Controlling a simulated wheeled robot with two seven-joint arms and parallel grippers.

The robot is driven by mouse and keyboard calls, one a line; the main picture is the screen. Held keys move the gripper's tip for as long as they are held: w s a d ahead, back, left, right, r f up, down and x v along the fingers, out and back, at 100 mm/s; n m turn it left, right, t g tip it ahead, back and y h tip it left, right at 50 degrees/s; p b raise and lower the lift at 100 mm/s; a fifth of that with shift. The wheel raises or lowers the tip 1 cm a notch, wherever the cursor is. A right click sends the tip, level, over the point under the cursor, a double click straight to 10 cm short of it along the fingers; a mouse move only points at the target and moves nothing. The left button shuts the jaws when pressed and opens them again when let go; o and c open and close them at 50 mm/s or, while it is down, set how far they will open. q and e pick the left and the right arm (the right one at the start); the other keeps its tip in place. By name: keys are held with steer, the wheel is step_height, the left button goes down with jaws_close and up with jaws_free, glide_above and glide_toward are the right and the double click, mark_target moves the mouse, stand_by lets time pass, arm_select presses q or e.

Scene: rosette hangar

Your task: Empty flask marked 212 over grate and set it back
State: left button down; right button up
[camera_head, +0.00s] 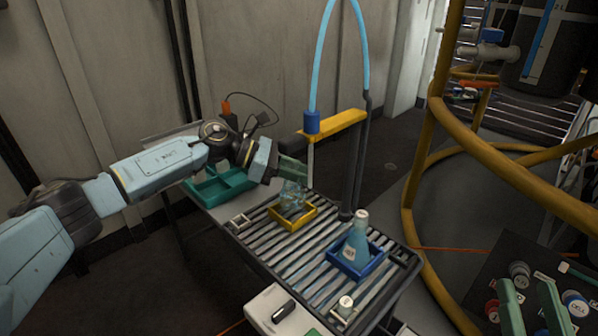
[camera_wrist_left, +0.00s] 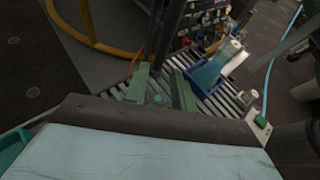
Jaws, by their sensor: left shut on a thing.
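A clear, glassy flask (camera_head: 291,197) stands at the yellow square holder (camera_head: 303,220) on the slatted grate (camera_head: 290,262). My left gripper (camera_head: 292,170) is shut on its upper part, partly hiding it; the green fingers also show in the left wrist view (camera_wrist_left: 162,88). A flask with blue contents (camera_head: 355,248) and a pale stopper stands upright in the blue square holder (camera_head: 364,269); it shows in the left wrist view (camera_wrist_left: 212,66). I cannot read 212 on either flask. My right gripper (camera_head: 527,284) is open, at the lower right.
A teal tray (camera_head: 218,187) lies behind. Yellow rails (camera_head: 500,165) curve along the right. Several small labelled jars (camera_head: 520,272) stand near my right gripper.

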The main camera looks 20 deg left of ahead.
mark_target(301, 187)
arm_select(q)
steer(key=shift+f, duration=0.15)
stand_by(0.4)
steer(key=shift+f+b, duration=0.85)
steer(key=shift+f, duration=0.1)
steer(key=shift+f+b, duration=0.25)
steer(key=shift+b, duration=0.05)
steer(key=shift+f+b, duration=0.3)
steer(key=shift+f, duration=0.05)
stand_by(0.4)
steer(key=shift+f+b, duration=0.3)
steer(key=c, duration=1.1)
jaws_free()
